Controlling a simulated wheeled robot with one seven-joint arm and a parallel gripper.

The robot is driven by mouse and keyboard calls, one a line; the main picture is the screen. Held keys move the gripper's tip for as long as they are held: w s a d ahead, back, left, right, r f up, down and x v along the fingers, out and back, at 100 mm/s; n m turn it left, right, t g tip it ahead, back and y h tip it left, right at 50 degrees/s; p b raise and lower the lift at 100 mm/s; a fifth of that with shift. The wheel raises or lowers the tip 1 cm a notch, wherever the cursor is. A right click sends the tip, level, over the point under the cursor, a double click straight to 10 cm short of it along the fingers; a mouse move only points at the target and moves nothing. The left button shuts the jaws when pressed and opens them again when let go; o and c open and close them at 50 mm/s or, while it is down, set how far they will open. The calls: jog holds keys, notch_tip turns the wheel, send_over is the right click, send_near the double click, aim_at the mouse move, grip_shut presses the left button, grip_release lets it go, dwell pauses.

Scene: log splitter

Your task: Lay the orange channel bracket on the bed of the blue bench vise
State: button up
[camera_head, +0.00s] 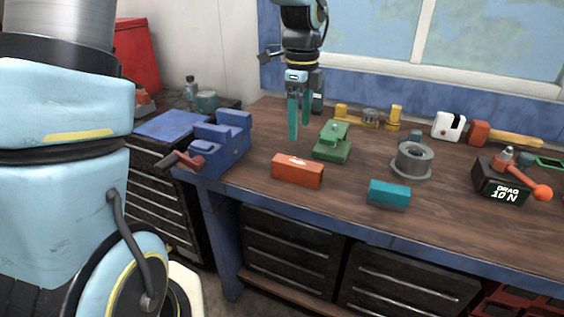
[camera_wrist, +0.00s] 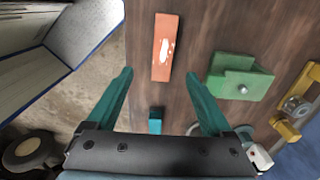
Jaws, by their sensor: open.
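The orange channel bracket (camera_head: 297,170) lies on the wooden bench near its front edge, to the right of the blue bench vise (camera_head: 222,143). The vise has a red handle and stands at the bench's left end; its bed is partly hidden from this angle. My gripper (camera_head: 299,133) is above the bench, behind the bracket, pointing down, with teal fingers apart and nothing between them. In the wrist view the bracket (camera_wrist: 165,47) lies beyond the fingertips, and my gripper (camera_wrist: 161,78) is open and empty. The vise cannot be made out in the wrist view.
A green block (camera_head: 332,142) stands behind and right of the bracket. A teal block (camera_head: 389,194) lies to its right near the front edge. A grey flanged part (camera_head: 412,160) and a black "DRAG 10 N" box (camera_head: 501,182) stand farther right. Bare wood lies around the bracket.

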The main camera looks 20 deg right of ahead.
send_over(298, 162)
jog(key=f, duration=0.3)
jog(key=f+p, duration=0.1)
jog(key=shift+s+a+f, duration=0.2)
jog(key=shift+s+f, duration=0.05)
jog(key=shift+s, duration=0.05)
jog(key=shift+w+d+f+p, duration=0.15)
jog(key=shift+f+p, duration=0.45)
jog(key=shift+f, duration=0.95)
jog(key=shift+w+a+f+p, duration=0.1)
jog(key=shift+f+p, duration=0.45)
jog(key=shift+f, duration=1)
jog(key=shift+d, duration=0.1)
grip_shut()
